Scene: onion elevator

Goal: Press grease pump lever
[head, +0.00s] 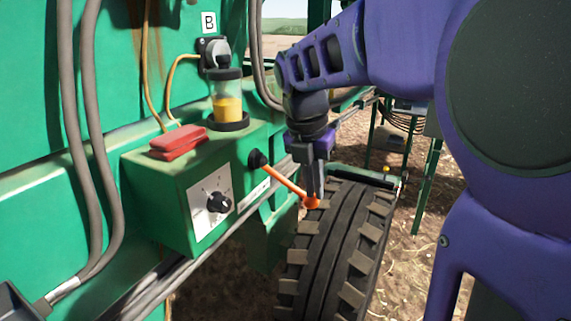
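The grease pump lever (288,182) is an orange rod with a round orange knob at its end. It comes out of a black pivot on the right side of the green box and slopes down to the right. My gripper (315,192) points downward with its fingertips at the knob, which shows just below them. Whether the fingers touch the knob, and whether they are apart or closed, I cannot tell from this angle. A clear reservoir (228,100) with yellow grease stands on top of the green box (165,200).
A black dial (218,202) on a white plate is on the box front. A red block (178,141) lies on top. Grey hoses (80,130) hang at the left. A large tyre (335,250) stands below my gripper. Open soil lies to the right.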

